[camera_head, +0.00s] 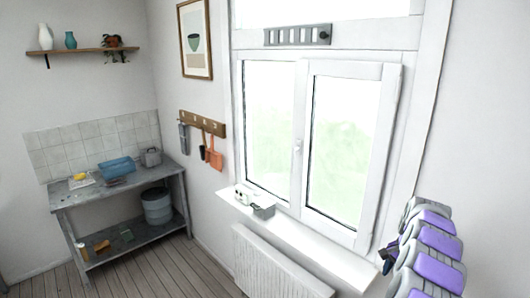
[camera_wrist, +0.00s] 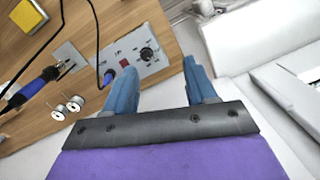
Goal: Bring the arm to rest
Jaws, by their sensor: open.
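My arm (camera_head: 438,240), with purple and grey segments, is folded at the right edge of the head view beside the window. In the wrist view my gripper (camera_wrist: 158,68) shows two blue fingers standing apart, with nothing between them. The gripper is open, with a wooden worktop (camera_wrist: 110,20) beyond and to the left of its fingers. I cannot make out the fingers clearly in the head view.
The worktop holds a soldering station (camera_wrist: 135,58), a blue-handled iron (camera_wrist: 38,84), small spools (camera_wrist: 75,104) and a yellow sponge (camera_wrist: 27,16). The head view shows a window (camera_head: 340,145), sill (camera_head: 310,245), radiator (camera_head: 270,268) and shelved bench (camera_head: 160,183). Floor (camera_head: 160,270) is clear.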

